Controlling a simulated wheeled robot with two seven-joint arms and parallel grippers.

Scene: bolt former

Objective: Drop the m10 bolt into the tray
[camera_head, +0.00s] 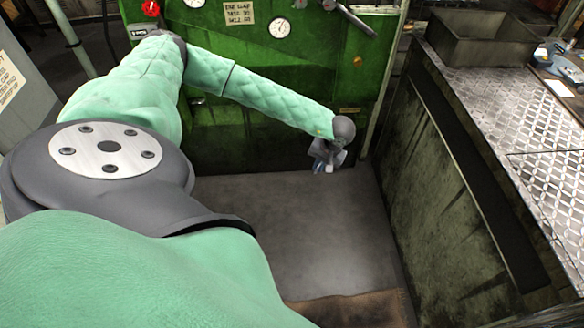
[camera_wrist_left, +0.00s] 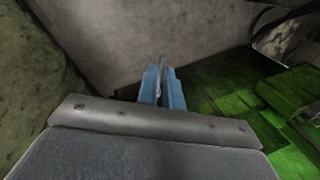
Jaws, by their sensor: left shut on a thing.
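My left gripper (camera_head: 322,166) hangs at the end of the green-sleeved arm, low in front of the green machine in the head view. In the left wrist view its blue fingers (camera_wrist_left: 162,92) are shut on a thin grey metal piece, which I take to be the m10 bolt (camera_wrist_left: 161,73); little of it shows between the fingertips. In the head view the bolt cannot be made out. A grey open-topped metal bin (camera_head: 485,52), possibly the tray, stands on the bench at the upper right, well apart from the gripper. My right gripper is not in view.
The green machine (camera_head: 225,45) with gauges stands behind the arm. A tread-plate bench (camera_head: 520,120) with a tall dark side wall runs along the right. The grey floor (camera_head: 310,230) below the gripper is clear. A brown patch (camera_head: 350,310) lies near the front.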

